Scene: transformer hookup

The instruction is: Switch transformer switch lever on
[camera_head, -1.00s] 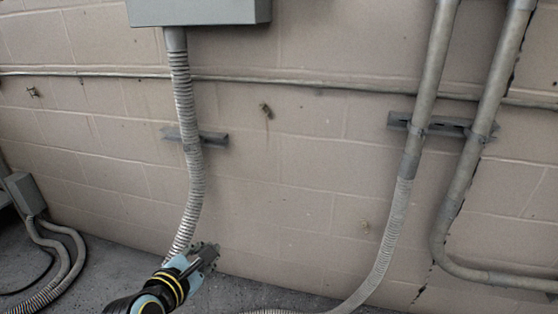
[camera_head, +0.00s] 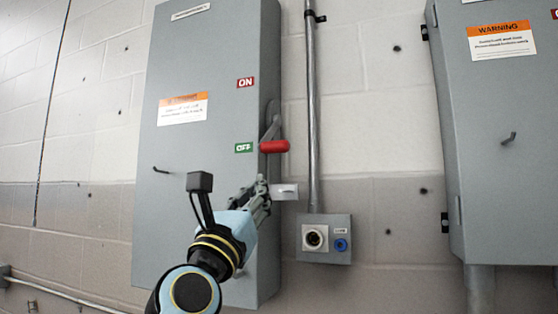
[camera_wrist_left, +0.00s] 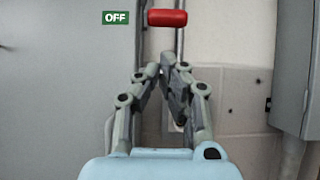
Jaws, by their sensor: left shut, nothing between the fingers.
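The switch lever with its red handle (camera_head: 274,146) is on the right side of the grey switch box (camera_head: 180,230). The handle is level with the green OFF label (camera_head: 244,147), below the red ON label (camera_head: 245,82). My left gripper (camera_head: 262,188) is shut and empty, just below the handle and apart from it in the head view. In the left wrist view, the red handle (camera_wrist_left: 167,17) is beyond and above the closed fingertips (camera_wrist_left: 168,62), with the OFF label (camera_wrist_left: 116,17) to its left. My right gripper is not in view.
A small outlet box (camera_head: 326,252) with a round socket and a blue plug sits right of the switch box, under a vertical conduit (camera_head: 312,120). A second grey cabinet (camera_head: 500,170) with a warning label stands at the right.

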